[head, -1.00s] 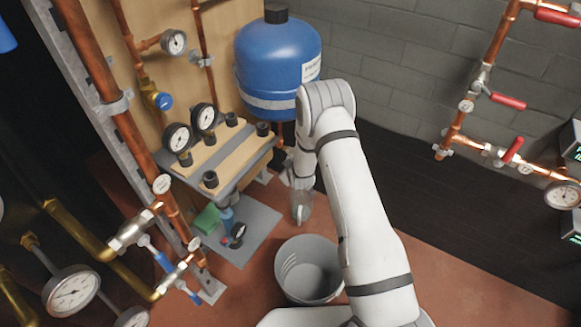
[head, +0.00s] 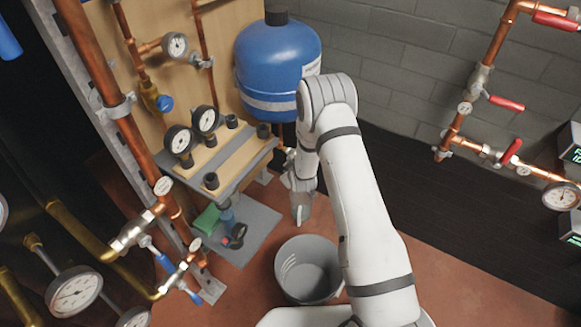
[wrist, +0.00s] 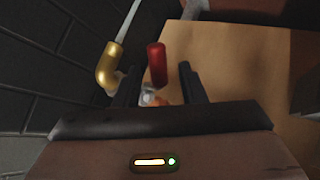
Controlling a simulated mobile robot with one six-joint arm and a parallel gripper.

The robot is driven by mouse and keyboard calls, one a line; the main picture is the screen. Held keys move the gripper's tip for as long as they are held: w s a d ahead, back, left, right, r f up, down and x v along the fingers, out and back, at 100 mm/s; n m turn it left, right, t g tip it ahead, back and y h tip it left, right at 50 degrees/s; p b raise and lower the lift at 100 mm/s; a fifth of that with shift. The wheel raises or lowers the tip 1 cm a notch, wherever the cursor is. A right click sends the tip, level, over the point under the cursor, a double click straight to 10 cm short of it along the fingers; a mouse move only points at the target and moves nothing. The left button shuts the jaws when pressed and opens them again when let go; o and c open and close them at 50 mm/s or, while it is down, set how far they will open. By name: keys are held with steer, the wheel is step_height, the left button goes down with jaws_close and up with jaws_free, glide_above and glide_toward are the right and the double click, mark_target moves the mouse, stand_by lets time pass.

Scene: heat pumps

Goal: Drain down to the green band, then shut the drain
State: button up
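In the wrist view, a red handle (wrist: 157,63) stands upright between the two dark fingers of my gripper (wrist: 159,70). The fingers are apart, with gaps visible beside the handle. A brass elbow (wrist: 108,66) is left of the handle, and a small metal fitting (wrist: 149,97) shows below it. In the head view, my wrist is beside the board, below the blue tank (head: 277,62); my fingertips and the red handle cannot be made out there. A grey bucket (head: 296,252) stands on the floor in front. Two dial gauges (head: 179,140) are on the shelf; no green band is readable.
Copper pipes with gauges (head: 75,293) and blue-handled valves crowd the left. A pump-like fitting (head: 235,236) sits on a grey floor plate. Pipes with red levers (head: 506,103) run along the right wall.

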steer(key=p+v, duration=0.1)
steer(key=v, duration=0.4)
steer(key=shift+r, duration=0.1)
stand_by(0.3)
